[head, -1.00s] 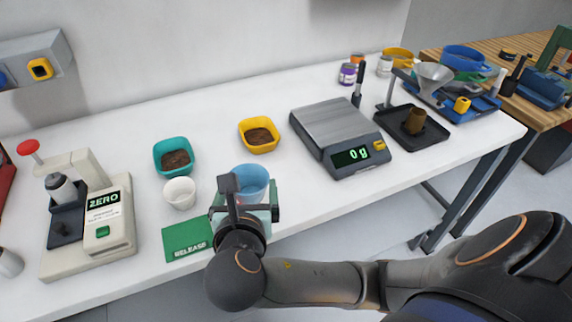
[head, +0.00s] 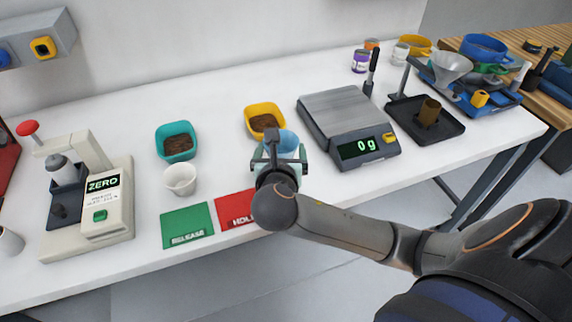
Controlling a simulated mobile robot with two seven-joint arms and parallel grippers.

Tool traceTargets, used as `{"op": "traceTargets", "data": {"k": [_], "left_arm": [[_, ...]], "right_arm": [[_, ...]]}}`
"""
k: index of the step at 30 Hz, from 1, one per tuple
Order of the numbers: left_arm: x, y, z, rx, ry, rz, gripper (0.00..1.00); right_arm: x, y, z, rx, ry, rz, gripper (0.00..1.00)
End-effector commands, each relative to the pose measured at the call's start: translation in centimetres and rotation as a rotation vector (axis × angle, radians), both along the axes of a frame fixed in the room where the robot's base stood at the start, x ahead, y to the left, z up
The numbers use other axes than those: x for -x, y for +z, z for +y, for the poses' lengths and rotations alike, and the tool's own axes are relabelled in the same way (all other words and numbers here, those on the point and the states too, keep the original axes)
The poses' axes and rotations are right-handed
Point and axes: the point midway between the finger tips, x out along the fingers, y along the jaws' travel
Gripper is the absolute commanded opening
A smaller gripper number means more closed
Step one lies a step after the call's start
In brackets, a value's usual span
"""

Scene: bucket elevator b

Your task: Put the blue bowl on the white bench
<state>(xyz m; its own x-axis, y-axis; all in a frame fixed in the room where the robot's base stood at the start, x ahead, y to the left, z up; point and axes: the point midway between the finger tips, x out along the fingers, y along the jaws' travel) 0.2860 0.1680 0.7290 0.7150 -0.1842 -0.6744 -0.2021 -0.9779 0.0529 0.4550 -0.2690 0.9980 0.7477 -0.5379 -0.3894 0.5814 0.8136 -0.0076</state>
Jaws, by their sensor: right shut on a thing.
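My right gripper (head: 278,162) is shut on a light blue cup-like vessel (head: 283,141) above the front half of the white bench (head: 230,104). The gripper hides its lower part, so I cannot tell how high it is held. A larger, deeper blue bowl (head: 486,46) stands at the far right, by the wooden table (head: 535,82), apart from my gripper. My left gripper is out of view.
A teal bowl (head: 176,142) and a yellow bowl (head: 264,119) hold brown material. A white cup (head: 181,180), a green RELEASE card (head: 187,226), a red HOLD card (head: 236,209) and a scale (head: 349,125) reading 0 g are near. Bare bench lies behind the bowls.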

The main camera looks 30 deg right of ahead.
Motion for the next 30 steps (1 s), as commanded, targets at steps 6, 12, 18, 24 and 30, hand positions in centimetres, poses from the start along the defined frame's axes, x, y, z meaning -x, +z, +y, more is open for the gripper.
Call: {"op": "traceTargets", "data": {"k": [6, 12, 18, 24, 30], "left_arm": [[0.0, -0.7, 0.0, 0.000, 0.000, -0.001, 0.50], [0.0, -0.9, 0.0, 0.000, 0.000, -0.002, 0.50], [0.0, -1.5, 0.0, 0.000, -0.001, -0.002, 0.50], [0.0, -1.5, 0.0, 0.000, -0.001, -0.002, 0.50], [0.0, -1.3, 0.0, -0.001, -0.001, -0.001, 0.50]], "right_arm": [[-1.3, -2.6, -1.7, 0.001, -0.001, -0.002, 0.32], [-1.8, -3.7, -2.5, 0.002, -0.003, -0.002, 0.32], [-1.8, -6.6, -2.6, 0.001, -0.001, -0.001, 0.32], [-1.9, -6.7, -2.5, 0.000, -0.001, -0.004, 0.32], [-1.8, -7.0, -2.5, 0.000, 0.000, -0.002, 0.32]]}}
